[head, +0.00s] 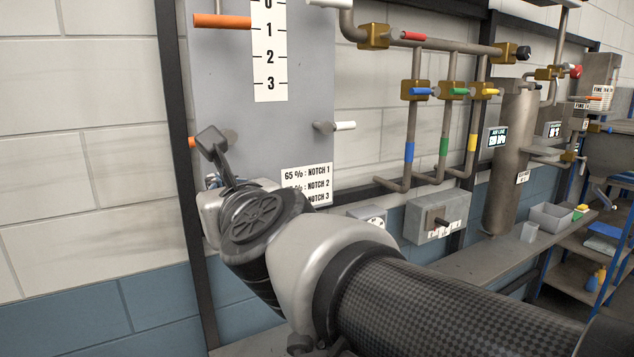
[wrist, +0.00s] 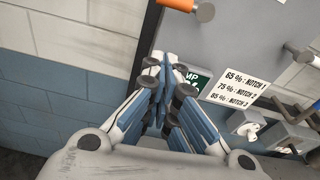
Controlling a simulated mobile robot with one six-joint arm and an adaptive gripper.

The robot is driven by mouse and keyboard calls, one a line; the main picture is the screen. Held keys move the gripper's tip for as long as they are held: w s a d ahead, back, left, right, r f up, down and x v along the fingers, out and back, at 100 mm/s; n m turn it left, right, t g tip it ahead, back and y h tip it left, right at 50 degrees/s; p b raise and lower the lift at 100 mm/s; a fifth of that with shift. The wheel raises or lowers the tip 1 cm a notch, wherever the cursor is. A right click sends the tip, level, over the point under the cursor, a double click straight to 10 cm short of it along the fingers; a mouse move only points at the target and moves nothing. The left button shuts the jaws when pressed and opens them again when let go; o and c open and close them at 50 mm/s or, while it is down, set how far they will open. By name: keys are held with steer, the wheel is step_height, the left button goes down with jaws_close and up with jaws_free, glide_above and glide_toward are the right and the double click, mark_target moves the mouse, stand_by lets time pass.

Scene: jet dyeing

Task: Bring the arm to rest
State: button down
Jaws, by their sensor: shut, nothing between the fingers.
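My gripper (wrist: 167,75) shows in the wrist view with its blue-padded, white-sided fingers drawn together and nothing between them. It is in front of the grey panel (wrist: 205,50), near the panel's left edge; I cannot tell how far apart they are. In the head view my arm reaches from the lower right to the panel (head: 235,75), bent at the wrist. There the fingers are mostly hidden behind my wrist joint.
The panel has an orange handle (head: 222,21), a white-tipped peg (head: 343,126), a number scale (head: 269,50) and a notch label (head: 307,183), partly covered by my arm. Right are pipes with coloured valves (head: 421,91), a grey switch box (head: 436,218) and a bench ledge (head: 480,262). Bare wall is left.

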steer(key=shift+w+a, duration=0.1)
steer(key=s+d+f+n+g+h+b, duration=0.1)
steer(key=s+d+f+n+g+h, duration=0.2)
steer(key=s+d+f+n, duration=0.4)
steer(key=s+d+f+n+g+h+b, duration=0.2)
steer(key=s+d+f+n, duration=0.6)
steer(key=d+f+n, duration=0.4)
steer(key=s+d+f+n+g+h+b, duration=0.1)
steer(key=s+d+f+n+g+h, duration=0.3)
steer(key=d+f, duration=0.9)
steer(key=s+n, duration=0.3)
steer(key=n, duration=0.2)
steer(key=shift+s+b, duration=0.3)
steer(key=shift+b, duration=0.1)
